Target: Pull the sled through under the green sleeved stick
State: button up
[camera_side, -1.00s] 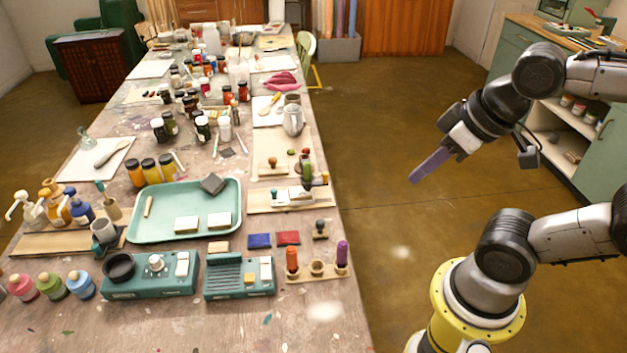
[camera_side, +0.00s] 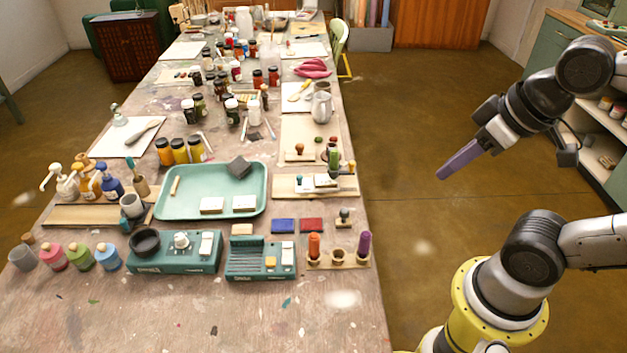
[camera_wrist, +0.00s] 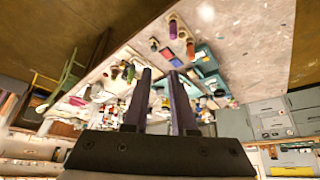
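My gripper (camera_side: 439,177) is off the table, to the right of the board, high over the floor. In the wrist view its two purple fingers (camera_wrist: 160,75) are apart with nothing between them.
A wooden rack (camera_side: 338,262) holds an orange and a purple handle, near the board. A teal tray (camera_side: 190,212) with pale blocks lies left of the board. Jars and a metal jug (camera_side: 322,105) stand farther back.

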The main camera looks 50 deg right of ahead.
jog(key=o, duration=0.4)
jog(key=w+r, duration=0.1)
jog(key=r, duration=0.2)
jog(key=w+r, duration=0.1)
jog(key=shift+w+r, duration=0.15)
jog(key=shift+w, duration=0.15)
jog(key=shift+c, duration=0.2)
jog(key=w+r, duration=0.5)
jog(key=w, duration=0.3)
jog(key=g, duration=0.6)
send_over(300, 176)
notch_tip(300, 176, down, 22)
notch_tip(300, 176, down, 14)
jog(key=shift+f, duration=0.25)
grip_shut()
